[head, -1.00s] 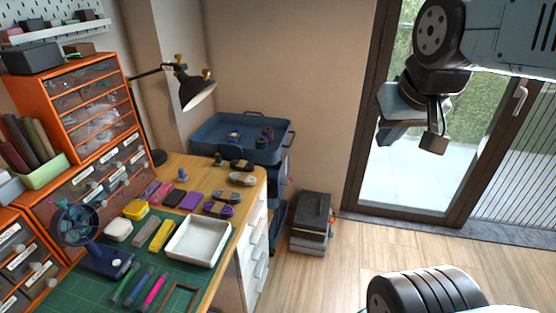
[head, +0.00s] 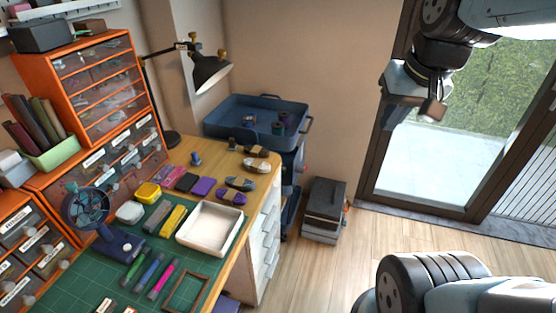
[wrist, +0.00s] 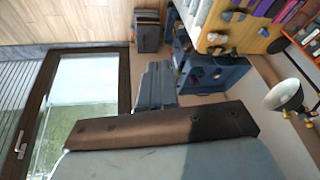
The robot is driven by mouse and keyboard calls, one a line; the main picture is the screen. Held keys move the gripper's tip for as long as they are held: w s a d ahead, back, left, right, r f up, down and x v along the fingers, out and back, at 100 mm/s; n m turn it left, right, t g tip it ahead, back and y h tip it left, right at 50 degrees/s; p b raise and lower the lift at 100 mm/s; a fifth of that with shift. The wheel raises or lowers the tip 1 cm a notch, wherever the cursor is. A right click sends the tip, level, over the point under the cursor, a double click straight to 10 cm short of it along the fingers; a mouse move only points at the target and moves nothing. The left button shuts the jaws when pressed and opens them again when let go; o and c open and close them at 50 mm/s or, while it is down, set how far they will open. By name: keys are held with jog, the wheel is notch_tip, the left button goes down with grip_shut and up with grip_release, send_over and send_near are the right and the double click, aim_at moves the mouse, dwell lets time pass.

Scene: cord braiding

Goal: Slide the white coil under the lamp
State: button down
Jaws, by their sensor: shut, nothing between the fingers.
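A pale, whitish coil (head: 257,165) with a dark band lies on the wooden desk near its far right corner. A darker tan coil (head: 256,151) lies just behind it. The black desk lamp (head: 210,73) stands at the back of the desk, its shade tilted down to the right and its base (head: 168,138) left of the coils. The lamp also shows at the right of the wrist view (wrist: 285,95). My gripper (head: 400,98) is shut and empty, raised in front of the glass door, far right of the desk. Its fingers also show in the wrist view (wrist: 158,85).
Grey (head: 240,184) and purple (head: 232,197) coils lie in front of the pale one. A white tray (head: 222,243), a blue fan (head: 88,210) and orange drawers (head: 140,125) crowd the desk. A blue cart (head: 215,125) stands behind.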

jog(key=w+a+f+m+g+y, duration=0.3)
jog(key=w+a+f+g+y, duration=0.15)
jog(key=w+f, duration=0.4)
jog(key=m+t+y, duration=0.6)
jog(key=m+y, duration=0.6)
jog(key=m, duration=0.6)
send_near(264, 164)
jog(key=x, duration=0.4)
jog(key=shift+w+f, duration=0.15)
jog(key=shift+f, duration=0.25)
jog(key=x, duration=0.6)
jog(key=shift+a+f, duration=0.1)
jog(key=shift+a, duration=0.05)
